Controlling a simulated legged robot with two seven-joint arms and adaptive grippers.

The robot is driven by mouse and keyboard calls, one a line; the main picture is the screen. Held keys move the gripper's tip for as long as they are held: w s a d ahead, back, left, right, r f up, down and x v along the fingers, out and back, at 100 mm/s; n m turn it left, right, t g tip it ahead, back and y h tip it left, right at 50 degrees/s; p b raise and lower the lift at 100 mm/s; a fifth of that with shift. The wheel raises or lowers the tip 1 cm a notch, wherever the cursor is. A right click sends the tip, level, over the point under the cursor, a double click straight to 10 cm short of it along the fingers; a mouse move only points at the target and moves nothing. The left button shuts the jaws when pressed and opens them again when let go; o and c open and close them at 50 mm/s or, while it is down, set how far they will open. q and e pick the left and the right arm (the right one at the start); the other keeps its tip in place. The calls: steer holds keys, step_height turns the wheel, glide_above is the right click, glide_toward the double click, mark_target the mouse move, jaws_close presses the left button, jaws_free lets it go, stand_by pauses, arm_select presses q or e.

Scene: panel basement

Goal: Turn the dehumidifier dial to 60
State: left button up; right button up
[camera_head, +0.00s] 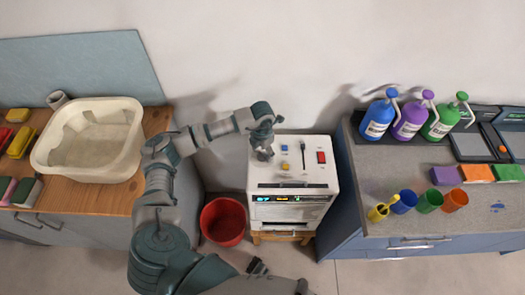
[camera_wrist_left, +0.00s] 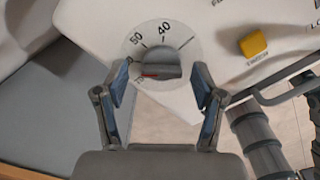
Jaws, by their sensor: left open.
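The white dehumidifier (camera_head: 325,201) stands in the middle of the head view, with controls on its top. Its dial, a grey knob (camera_wrist_left: 158,65) on a pale round scale, shows in the left wrist view. The numbers 50 and 40 are readable above the knob. The knob's red mark points left, toward numbers too covered to read surely. My left gripper (camera_head: 263,153) is over the dial, hiding it in the head view. In the wrist view its open fingers (camera_wrist_left: 162,87) stand on either side of the knob, apart from it. My right gripper (camera_head: 257,267) seems to show low in the head view.
A yellow button (camera_wrist_left: 253,44) lies right of the dial; a red switch (camera_head: 321,157) is farther right. A red bucket (camera_head: 223,222) stands left of the dehumidifier. Counters flank it, with a cream basin (camera_head: 115,165) left and bottles (camera_head: 409,121) and cups (camera_head: 429,201) right.

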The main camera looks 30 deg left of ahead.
mark_target(262, 153)
arm_select(q)
step_height(262, 153, up, 12)
stand_by(0.5)
steer(key=shift+f, duration=0.1)
